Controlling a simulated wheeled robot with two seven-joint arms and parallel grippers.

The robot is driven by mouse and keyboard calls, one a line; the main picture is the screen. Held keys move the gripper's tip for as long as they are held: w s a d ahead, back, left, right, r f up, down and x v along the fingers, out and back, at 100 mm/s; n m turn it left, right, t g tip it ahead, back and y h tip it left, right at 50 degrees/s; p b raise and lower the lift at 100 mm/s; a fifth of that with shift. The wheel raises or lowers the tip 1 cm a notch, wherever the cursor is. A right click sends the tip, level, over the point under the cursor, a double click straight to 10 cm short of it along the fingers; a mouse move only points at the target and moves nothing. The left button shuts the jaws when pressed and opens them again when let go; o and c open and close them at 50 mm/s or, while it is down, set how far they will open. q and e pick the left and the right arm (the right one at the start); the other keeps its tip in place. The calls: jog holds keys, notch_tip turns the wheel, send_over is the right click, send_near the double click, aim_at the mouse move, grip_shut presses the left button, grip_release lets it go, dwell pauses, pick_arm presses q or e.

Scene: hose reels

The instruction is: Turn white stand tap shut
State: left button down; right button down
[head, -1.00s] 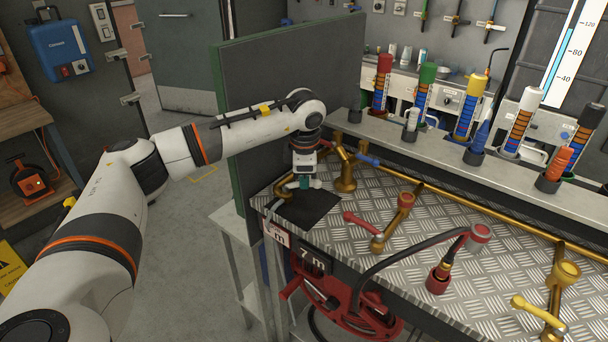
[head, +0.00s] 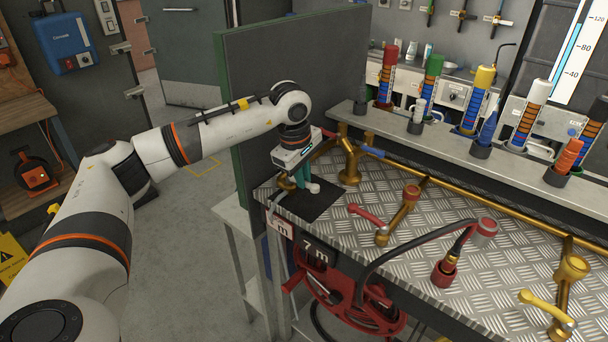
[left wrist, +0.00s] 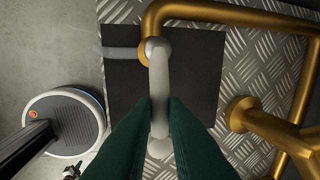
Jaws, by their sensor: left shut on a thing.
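The white stand tap's lever (left wrist: 160,85) shows in the left wrist view, running down from a rounded hub at the brass pipe (left wrist: 200,10). In the head view a small white end of the lever (head: 313,188) shows by the fingers, over the black mat (head: 322,207) at the table's left corner. My left gripper (left wrist: 160,112) has its green fingers on both sides of the lever, shut on it. It also shows in the head view (head: 303,180), pointing down and hiding most of the tap. My right gripper is in neither view.
A red-levered tap (head: 368,216), a blue-levered tap (head: 372,152) and a yellow-levered tap (head: 545,308) stand on the tread-plate table (head: 420,250). A dark green-edged panel (head: 290,60) rises behind my left arm. A red hose reel (head: 350,300) hangs below the front edge.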

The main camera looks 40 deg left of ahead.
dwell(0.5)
pick_arm(q)
jog(key=c, duration=1.4)
grip_release()
jog(key=shift+c, duration=0.2)
notch_tip(320, 180, up, 12)
jog(key=s, duration=0.2)
jog(key=shift+s+b, duration=0.2)
jog(key=shift+b, duration=0.25)
jog(key=shift+a+f, duration=0.1)
jog(key=shift+f, duration=0.05)
